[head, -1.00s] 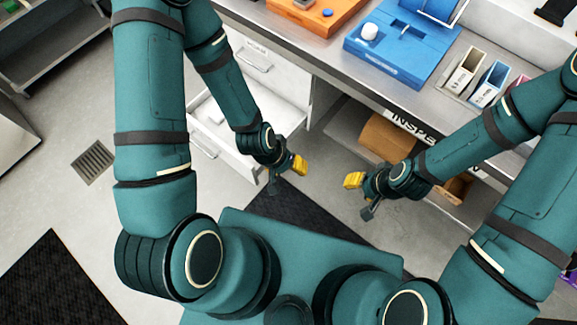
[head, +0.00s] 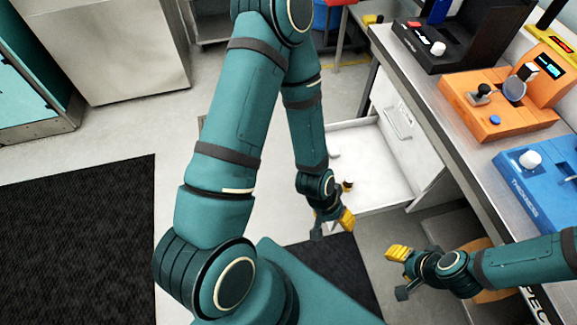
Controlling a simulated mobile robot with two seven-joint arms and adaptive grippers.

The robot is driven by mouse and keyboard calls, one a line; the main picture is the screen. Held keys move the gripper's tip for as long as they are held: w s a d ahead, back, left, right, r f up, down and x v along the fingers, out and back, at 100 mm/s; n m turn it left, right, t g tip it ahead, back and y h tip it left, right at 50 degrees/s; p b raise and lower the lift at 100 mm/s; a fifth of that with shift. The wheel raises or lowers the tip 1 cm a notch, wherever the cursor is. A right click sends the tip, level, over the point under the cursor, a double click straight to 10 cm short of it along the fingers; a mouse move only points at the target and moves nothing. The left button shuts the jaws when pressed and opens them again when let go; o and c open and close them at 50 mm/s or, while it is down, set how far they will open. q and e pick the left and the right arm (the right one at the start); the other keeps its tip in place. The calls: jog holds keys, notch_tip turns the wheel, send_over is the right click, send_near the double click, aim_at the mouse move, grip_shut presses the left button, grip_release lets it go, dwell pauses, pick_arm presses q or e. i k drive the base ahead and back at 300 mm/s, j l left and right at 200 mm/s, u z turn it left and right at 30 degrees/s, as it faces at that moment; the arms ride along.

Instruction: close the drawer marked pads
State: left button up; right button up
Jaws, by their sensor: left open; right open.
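A white drawer (head: 385,182) stands pulled out from the cabinet under the bench. Its inside is mostly empty, with a small dark item (head: 347,186) partly hidden beside my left arm. My arm covers its left part, and no marking on it can be read from here. A shut drawer front with a handle (head: 399,124) is above it. My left gripper (head: 331,226) is open and empty, in front of the open drawer's near edge in the picture. My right gripper (head: 400,272) is open and empty, lower right of the drawer, near the bench.
The bench (head: 455,150) runs along the right with a black device (head: 445,50), an orange device (head: 510,105) and a blue device (head: 540,180) on it. A steel cabinet (head: 115,45) stands upper left. Floor lies clear left of the drawer, with a dark mat (head: 80,235).

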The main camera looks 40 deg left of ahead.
aim_at(383, 182)
jog(key=u, duration=0.9)
jog(key=i+u, duration=0.2)
jog(key=i, duration=0.2)
